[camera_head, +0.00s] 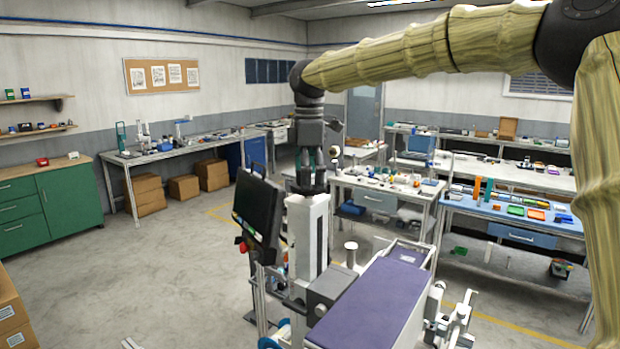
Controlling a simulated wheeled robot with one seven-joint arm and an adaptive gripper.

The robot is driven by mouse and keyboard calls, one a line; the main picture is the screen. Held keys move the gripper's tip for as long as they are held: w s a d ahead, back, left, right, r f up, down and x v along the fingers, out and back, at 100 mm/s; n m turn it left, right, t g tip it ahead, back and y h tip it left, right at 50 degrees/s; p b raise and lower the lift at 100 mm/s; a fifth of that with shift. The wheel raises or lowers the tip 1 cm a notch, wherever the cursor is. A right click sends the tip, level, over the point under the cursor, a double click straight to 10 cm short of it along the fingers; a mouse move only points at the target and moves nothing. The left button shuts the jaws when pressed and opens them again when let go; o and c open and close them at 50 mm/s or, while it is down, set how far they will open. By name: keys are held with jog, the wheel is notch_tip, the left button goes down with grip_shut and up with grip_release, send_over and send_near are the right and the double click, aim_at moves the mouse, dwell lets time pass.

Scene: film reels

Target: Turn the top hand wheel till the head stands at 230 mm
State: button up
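A machine with a tall pale column (307,235) stands at the lower middle. My gripper (312,186) points straight down over the column's top. Its fingertips are at or just above the top end; I cannot tell whether they touch. The top hand wheel is not clearly visible, and my gripper covers that spot. Whether the fingers are open or shut on something is too small to tell. A dark grey block (333,285), perhaps the head, sits low on the column's right side. No height scale or reading in mm can be made out.
A black monitor (257,212) stands close on the column's left. A purple-topped bed (375,300) extends to the lower right, beside an upright post with a round cap (350,246). Cluttered workbenches (500,209) stand behind.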

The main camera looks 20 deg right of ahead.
notch_tip(320, 180, up, 12)
dwell(0.6)
